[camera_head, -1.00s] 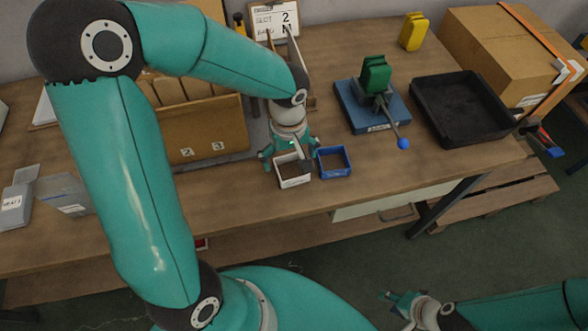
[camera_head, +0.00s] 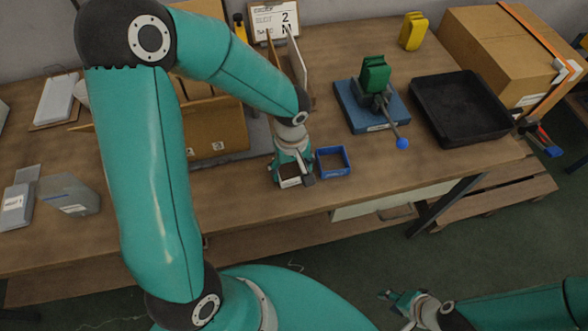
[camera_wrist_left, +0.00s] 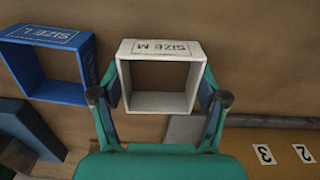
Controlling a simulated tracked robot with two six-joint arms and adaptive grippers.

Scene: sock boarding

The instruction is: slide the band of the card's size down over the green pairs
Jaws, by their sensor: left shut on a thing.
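The white band marked SIZE M (camera_wrist_left: 160,48) is a rectangular open frame on the wooden table. My left gripper (camera_wrist_left: 160,95) is shut on it, a finger against each side; in the head view this gripper (camera_head: 291,168) covers most of the white band (camera_head: 291,183). The blue SIZE L band (camera_head: 333,161) lies to its right, apart. The green pairs (camera_head: 375,74) stand upright on a blue-based stand (camera_head: 357,110) with a blue-knobbed lever. The card (camera_head: 274,20) at the back shows "2" and a partly covered "M". My right gripper (camera_head: 400,300) is low at right, away from the table, its opening unclear.
A black tray (camera_head: 461,108) lies right of the stand, with a yellow folded item (camera_head: 414,32) behind. A large cardboard box (camera_head: 515,55) is at the back right. A numbered cardboard bin (camera_head: 218,130) is left of my left gripper. Table between blue band and tray is clear.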

